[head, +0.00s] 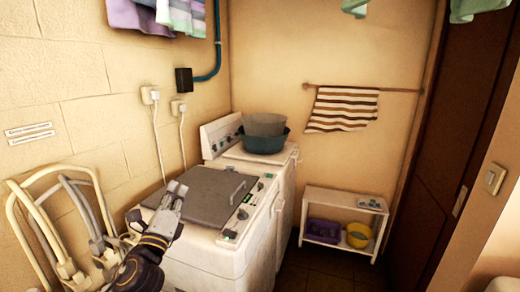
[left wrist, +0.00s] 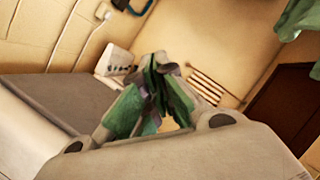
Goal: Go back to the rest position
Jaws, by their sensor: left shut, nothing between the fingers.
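My left gripper (head: 176,193) is raised in front of the near washing machine (head: 247,240) at the lower left of the head view. Its fingers point up and are shut with nothing between them. In the left wrist view the closed fingertips (left wrist: 158,62) meet in the middle, with the wall and striped towel behind them. The machine's grey lid (head: 205,195) is closed, just right of the gripper in the head view. I cannot tell whether the gripper touches the machine. My right gripper is in neither view.
Folded chairs (head: 75,225) lean at the left wall. A second machine behind carries stacked basins (head: 264,142). A low white shelf (head: 310,195) holds a purple basket (head: 323,230) and a yellow bowl (head: 358,235). A brown door (head: 440,170) stands at right. Dark floor shows between.

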